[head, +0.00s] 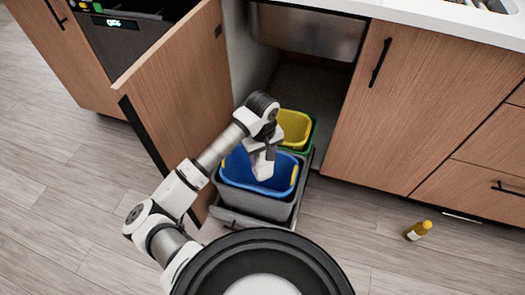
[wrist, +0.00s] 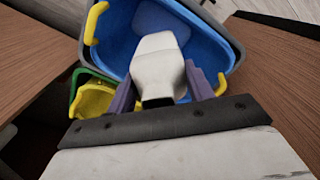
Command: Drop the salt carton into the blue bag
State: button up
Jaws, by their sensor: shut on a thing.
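The salt carton (wrist: 158,62) is white with a narrower neck end. It sits between the two purple fingers of my gripper (wrist: 163,92) in the wrist view, and the gripper is shut on it. In the head view the white carton (head: 263,171) hangs below my wrist, over the blue bag (head: 236,172). The blue bag lines a grey bin and is open at the top. It also shows in the wrist view (wrist: 209,48), beneath and around the carton. I cannot tell how far the carton is below the bag's rim.
A yellow bag (head: 294,127) lines a green bin behind the blue one. An open cabinet door (head: 183,90) stands close at the left, and a closed one (head: 415,105) is at the right. A yellow-capped bottle (head: 417,231) is on the floor at the right.

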jog(key=shift+f, duration=0.25)
jog(key=o, duration=1.3)
notch_tip(320, 180, up, 13)
jog(key=shift+r, duration=0.4)
